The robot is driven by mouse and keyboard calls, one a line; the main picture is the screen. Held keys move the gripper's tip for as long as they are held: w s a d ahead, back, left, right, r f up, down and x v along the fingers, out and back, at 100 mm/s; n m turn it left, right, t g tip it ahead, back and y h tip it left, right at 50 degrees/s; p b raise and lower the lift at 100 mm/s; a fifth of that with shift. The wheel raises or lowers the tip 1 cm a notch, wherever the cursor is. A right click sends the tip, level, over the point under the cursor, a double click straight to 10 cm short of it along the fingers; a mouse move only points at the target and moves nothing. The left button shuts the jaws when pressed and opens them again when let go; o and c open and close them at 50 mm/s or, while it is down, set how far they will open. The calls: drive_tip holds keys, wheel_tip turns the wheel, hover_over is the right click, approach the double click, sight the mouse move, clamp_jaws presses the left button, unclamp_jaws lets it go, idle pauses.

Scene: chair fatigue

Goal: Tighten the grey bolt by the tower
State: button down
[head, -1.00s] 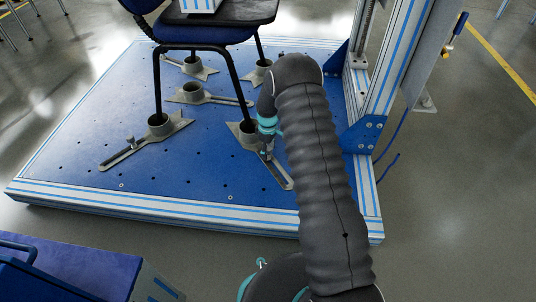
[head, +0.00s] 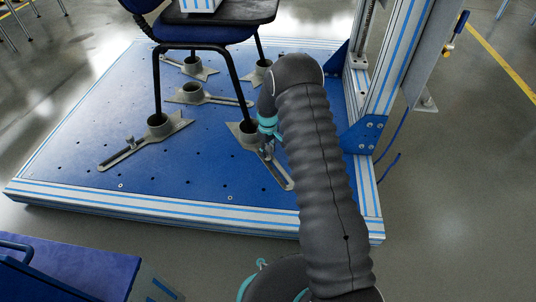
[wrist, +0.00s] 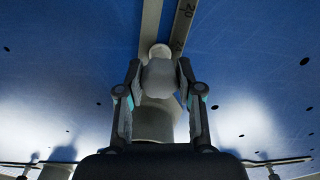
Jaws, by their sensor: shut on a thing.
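The grey bolt (wrist: 159,76) shows in the wrist view between the two fingers of my gripper (wrist: 159,68), which is shut on it. It stands at the slotted arm (wrist: 183,25) of a grey clamp foot. In the head view my gripper (head: 268,152) reaches down to this slotted clamp arm (head: 283,179), near the front right of the blue platform and next to the cup (head: 246,133) holding a chair leg. The bolt is mostly hidden there by my gripper. The tower (head: 395,50) rises at the platform's right side.
A second slotted clamp (head: 115,160) with its own bolt (head: 130,142) lies to the left. The chair (head: 205,32) stands over several clamp cups on the blue platform (head: 190,165). A blue bracket (head: 363,134) braces the tower.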

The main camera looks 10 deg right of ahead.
drive_tip(key=shift+m+b, duration=0.35)
drive_tip(key=shift+m, duration=1.65)
drive_tip(key=shift+f+m, duration=0.1)
drive_tip(key=shift+m, duration=0.7)
drive_tip(key=shift+m+b, duration=0.3)
drive_tip(key=shift+m, duration=0.9)
drive_tip(key=m, duration=0.4)
